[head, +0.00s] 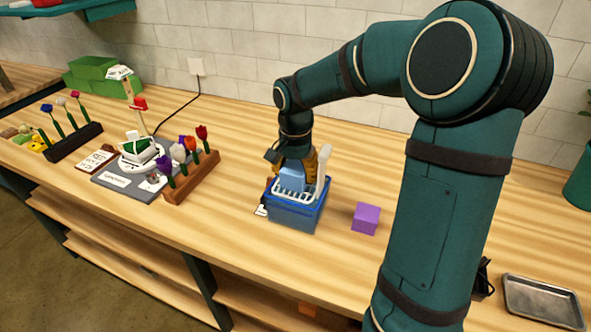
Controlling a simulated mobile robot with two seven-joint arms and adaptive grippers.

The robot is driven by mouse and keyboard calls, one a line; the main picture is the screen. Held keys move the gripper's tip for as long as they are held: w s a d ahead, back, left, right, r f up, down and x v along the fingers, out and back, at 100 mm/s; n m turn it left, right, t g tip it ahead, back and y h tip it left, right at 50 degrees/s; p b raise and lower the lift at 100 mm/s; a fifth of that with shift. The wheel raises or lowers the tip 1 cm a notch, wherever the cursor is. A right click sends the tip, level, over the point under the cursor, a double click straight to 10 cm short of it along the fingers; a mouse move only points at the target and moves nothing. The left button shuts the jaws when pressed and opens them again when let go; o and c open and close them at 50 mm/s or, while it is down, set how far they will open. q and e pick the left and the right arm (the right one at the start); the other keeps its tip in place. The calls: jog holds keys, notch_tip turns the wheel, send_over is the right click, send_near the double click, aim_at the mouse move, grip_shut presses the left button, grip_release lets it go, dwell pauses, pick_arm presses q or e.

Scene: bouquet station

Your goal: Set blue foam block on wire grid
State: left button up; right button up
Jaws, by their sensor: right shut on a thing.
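The light blue foam block (292,180) is at the white wire grid, between the fingers of my right gripper (294,168). My right gripper points down and is shut on the block. The white wire grid (296,197) sits at the top of a blue tub (291,218), with a white upright part at its right side. The block's lower part is behind the grid's near edge, so I cannot tell whether it rests on the grid. My left gripper is not in view.
A brown rack (193,180) with several flowers and a grey mat (127,183) are to the left. A metal tray (543,301) lies at the lower right.

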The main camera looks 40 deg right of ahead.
jog(key=o, duration=0.9)
jog(key=shift+c, duration=0.2)
jog(key=shift+c, duration=0.8)
jog(key=shift+o, duration=0.7)
jog(key=shift+s, duration=0.1)
